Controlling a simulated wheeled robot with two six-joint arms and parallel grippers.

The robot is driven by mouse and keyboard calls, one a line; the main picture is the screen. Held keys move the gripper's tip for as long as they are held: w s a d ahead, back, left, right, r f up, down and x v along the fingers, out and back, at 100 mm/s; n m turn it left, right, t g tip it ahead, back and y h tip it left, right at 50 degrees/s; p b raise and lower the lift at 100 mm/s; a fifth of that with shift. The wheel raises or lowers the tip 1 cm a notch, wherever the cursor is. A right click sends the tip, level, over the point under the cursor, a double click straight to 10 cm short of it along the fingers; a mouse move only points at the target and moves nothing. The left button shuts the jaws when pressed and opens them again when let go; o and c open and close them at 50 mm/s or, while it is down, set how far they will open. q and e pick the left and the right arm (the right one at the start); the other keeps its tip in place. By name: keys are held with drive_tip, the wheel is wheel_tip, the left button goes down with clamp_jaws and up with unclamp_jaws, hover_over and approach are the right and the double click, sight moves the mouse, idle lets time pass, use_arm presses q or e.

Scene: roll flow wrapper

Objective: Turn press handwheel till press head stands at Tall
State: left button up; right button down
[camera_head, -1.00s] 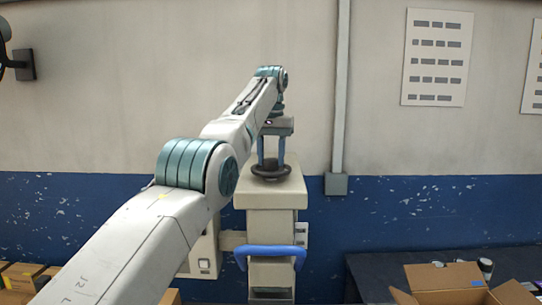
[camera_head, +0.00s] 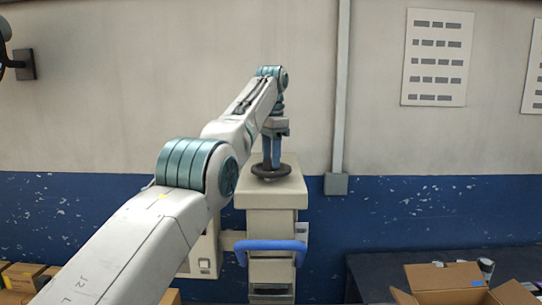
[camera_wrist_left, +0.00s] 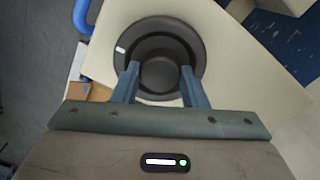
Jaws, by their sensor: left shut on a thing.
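The black press handwheel (camera_head: 271,171) lies flat on top of the cream press housing (camera_head: 272,199). In the left wrist view the handwheel (camera_wrist_left: 127,49) shows from above, with a white mark on its rim at the upper left. My left gripper (camera_head: 271,163) points straight down at the wheel. In the left wrist view its two blue-grey fingers (camera_wrist_left: 160,80) stand on either side of the round hub and are shut on it. The press head and any Tall mark cannot be made out. My right gripper is not in view.
A blue bar handle (camera_head: 270,246) sticks out at the front of the press. A grey conduit (camera_head: 340,90) runs up the wall just right of it. An open cardboard box (camera_head: 445,277) stands on the dark table at the lower right.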

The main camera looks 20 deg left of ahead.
use_arm(q)
drive_tip(key=shift+m, duration=0.5)
drive_tip(key=o, duration=1)
drive_tip(key=shift+r, duration=0.1)
wheel_tip(320, 180, up, 10)
drive_tip(key=p, duration=1.1)
drive_tip(key=shift+r, duration=0.25)
drive_tip(key=shift+w, duration=0.1)
